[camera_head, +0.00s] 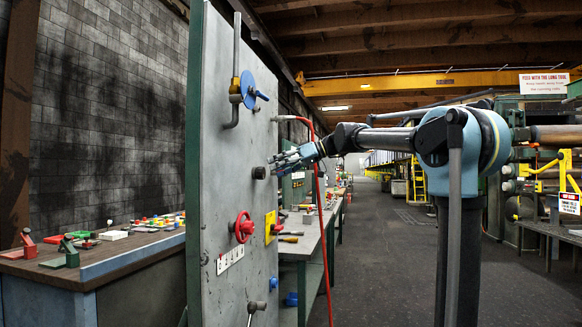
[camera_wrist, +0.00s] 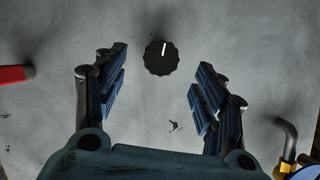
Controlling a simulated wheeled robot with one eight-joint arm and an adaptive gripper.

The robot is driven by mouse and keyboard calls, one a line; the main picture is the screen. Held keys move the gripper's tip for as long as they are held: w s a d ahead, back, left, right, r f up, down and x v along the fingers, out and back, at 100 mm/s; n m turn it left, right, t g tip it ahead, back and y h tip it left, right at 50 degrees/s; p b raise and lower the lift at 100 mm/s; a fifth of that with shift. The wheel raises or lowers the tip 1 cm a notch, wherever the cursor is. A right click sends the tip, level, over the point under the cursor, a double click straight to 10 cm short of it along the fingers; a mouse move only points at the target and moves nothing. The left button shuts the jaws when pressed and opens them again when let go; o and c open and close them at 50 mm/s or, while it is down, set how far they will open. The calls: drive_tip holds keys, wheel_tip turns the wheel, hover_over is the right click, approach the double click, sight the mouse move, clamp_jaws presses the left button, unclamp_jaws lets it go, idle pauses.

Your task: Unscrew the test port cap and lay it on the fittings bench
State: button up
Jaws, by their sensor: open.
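A round black knurled cap with a white mark (camera_wrist: 161,58) is on the grey panel, ahead of my gripper in the wrist view. What looks like the same cap (camera_head: 259,173) sticks out from the panel in the head view. My gripper (camera_head: 280,158) is open and empty, close to the panel near the cap. In the wrist view its fingers (camera_wrist: 164,88) stand apart on either side below the cap, not visibly touching it. A bench with tools (camera_head: 325,222) stands behind the panel; whether this is the fittings bench, I cannot tell.
The upright panel (camera_head: 225,130) carries a blue-handled valve (camera_head: 249,90), a red handwheel (camera_head: 242,227) and a red hose (camera_head: 318,200). Another bench with coloured parts (camera_head: 45,272) is at left. The aisle floor (camera_head: 390,255) is open at right.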

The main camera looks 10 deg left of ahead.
sight(264, 173)
drive_tip(key=shift+x, duration=3.15)
drive_tip(key=c, duration=1.1)
